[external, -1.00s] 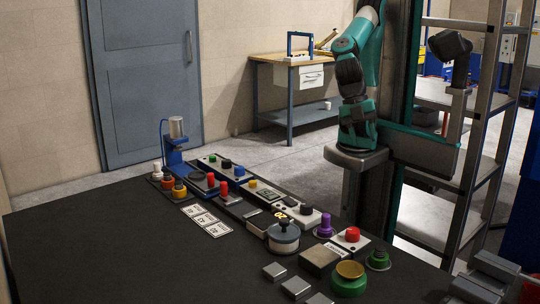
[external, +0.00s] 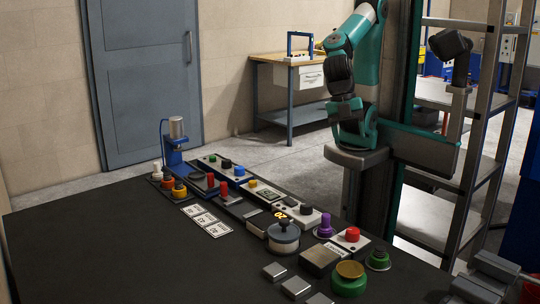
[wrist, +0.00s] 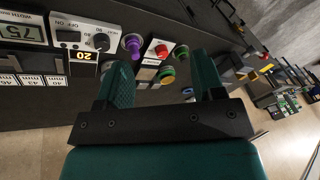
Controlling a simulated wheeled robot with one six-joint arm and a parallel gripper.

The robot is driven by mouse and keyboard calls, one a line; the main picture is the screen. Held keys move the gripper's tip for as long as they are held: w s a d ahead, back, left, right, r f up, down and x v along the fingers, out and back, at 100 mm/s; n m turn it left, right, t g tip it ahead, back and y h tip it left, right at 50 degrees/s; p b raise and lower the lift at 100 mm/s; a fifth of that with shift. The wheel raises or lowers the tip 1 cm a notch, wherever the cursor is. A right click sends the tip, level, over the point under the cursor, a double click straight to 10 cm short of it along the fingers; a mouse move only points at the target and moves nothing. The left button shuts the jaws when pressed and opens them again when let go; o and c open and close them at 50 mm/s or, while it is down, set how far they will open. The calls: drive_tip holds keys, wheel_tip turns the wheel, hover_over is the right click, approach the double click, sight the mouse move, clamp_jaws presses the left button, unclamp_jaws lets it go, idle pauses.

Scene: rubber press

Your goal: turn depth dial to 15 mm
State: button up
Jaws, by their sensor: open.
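A round grey dial with a black handle (external: 283,235) sits on the dark bench in the external view. A black display with yellow digits (external: 280,213) stands just behind it; in the wrist view the display (wrist: 82,56) reads 20.
A white panel with a black knob (wrist: 102,42) is behind the display. A purple knob (wrist: 132,44), a red button (wrist: 162,50) and a green-yellow button (wrist: 167,74) are close by. Metal blocks (external: 295,287) lie in front. The bench's left front is bare.

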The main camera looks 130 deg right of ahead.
drive_tip(key=w+d+r+h+p, duration=0.2)
drive_tip(key=w+d, duration=0.8)
drive_tip(key=n+g+h+p, duration=0.1)
drive_tip(key=n+p, duration=0.1)
drive_tip(key=n, duration=0.2)
hover_over(226, 160)
drive_tip(key=f, duration=0.2)
wheel_tip(226, 160, down, 17)
drive_tip(key=shift+r+p, duration=0.2)
drive_tip(key=shift+p, duration=1)
drive_tip(key=c, duration=0.9)
